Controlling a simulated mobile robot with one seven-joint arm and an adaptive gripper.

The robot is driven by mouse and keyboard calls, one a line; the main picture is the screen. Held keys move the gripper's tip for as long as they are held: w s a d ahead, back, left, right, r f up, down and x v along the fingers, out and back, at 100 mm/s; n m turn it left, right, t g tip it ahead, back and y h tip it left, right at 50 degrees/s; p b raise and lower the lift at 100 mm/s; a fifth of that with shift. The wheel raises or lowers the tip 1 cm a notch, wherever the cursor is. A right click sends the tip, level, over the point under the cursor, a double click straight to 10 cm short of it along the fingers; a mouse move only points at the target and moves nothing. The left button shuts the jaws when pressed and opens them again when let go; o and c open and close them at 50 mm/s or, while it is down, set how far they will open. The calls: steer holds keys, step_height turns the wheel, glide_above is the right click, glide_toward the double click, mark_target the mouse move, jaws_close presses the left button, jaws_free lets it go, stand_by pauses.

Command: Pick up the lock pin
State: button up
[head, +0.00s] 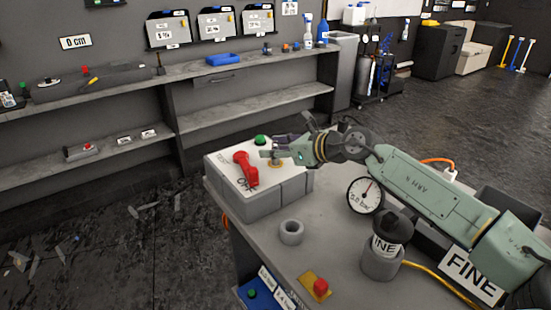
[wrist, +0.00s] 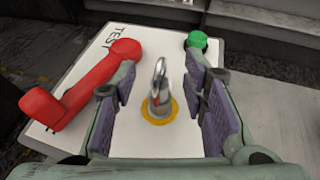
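The lock pin (wrist: 159,98) is a silver metal pin with a loop at its top. It stands upright in a yellow ring (wrist: 174,112) on the white top of a grey box (head: 270,207). My gripper (wrist: 161,80) is open, with one purple-grey pad on the left of the pin and one on the right. A visible gap lies between the pin and each pad. In the head view my gripper (head: 284,147) is low over the box, and the pin is hard to make out beside the fingers.
A red lever (head: 246,169) lies left of the pin on the box top, and a green button (head: 260,140) stands behind it. A round gauge (head: 366,195), a grey ring (head: 291,232) and a red button (head: 320,288) are on the bench, near my arm.

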jaws_close()
stand_by(0.4)
